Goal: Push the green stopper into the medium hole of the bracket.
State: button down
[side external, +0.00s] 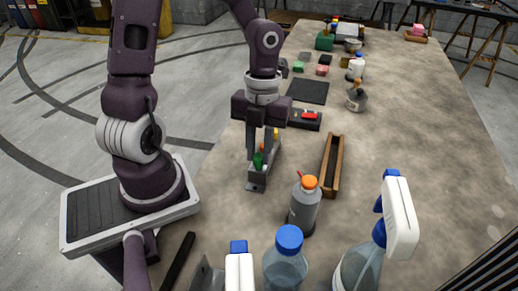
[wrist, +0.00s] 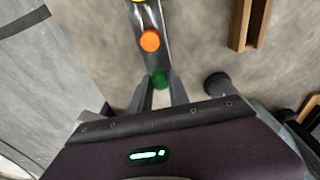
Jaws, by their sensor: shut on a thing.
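The green stopper (side external: 258,160) is between the fingertips of my gripper (side external: 257,155) at the near end of the grey metal bracket (side external: 257,184). In the wrist view the green stopper (wrist: 160,78) shows between the two fingers of my gripper (wrist: 160,85), which are shut on it. It is over or in the near part of the bracket (wrist: 155,59); how deep it sits is hidden. An orange stopper (wrist: 150,41) and a yellow one (wrist: 138,1) stand farther along the bracket. The hole beneath the green stopper cannot be seen.
A wooden trough (side external: 332,165) lies right of the bracket. A grey bottle with an orange cap (side external: 304,205), a blue-capped bottle (side external: 287,260) and a spray bottle (side external: 385,235) stand in front. A dark tray with a red item (side external: 306,118) lies behind. The right tabletop is clear.

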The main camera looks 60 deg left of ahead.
jog(key=shift+f, duration=0.45)
dwell(0.3)
jog(key=c, duration=1.2)
grip_release()
jog(key=shift+o, duration=0.2)
jog(key=o, duration=0.5)
jog(key=shift+r, duration=3)
